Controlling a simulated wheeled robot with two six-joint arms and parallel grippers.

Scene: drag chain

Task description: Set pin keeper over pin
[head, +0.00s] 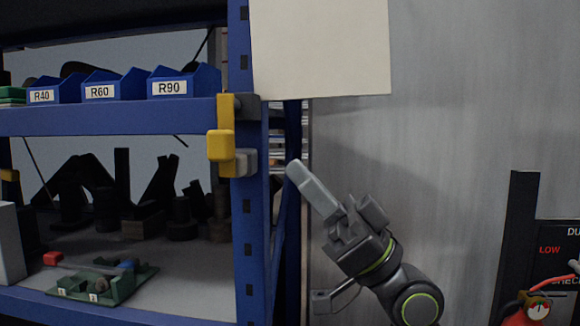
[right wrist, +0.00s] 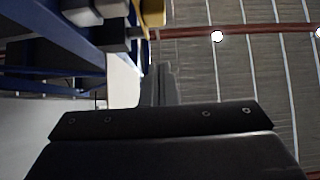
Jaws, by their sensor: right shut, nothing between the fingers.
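I cannot make out which piece is the pin. My right gripper (head: 295,171) is shut and empty, right of the post and apart from the yellow part, fingers pointing up and left. The right wrist view shows its closed fingers (right wrist: 161,72), with the yellow part (right wrist: 153,12) and a grey block (right wrist: 112,38) beyond. My left gripper is out of view.
The blue rack post (head: 245,220) stands close left of my right gripper. Shelves hold blue bins (head: 115,88), dark parts and a green tray (head: 105,285). A white panel (head: 320,45) hangs above. The grey wall (head: 450,120) leaves free room on the right.

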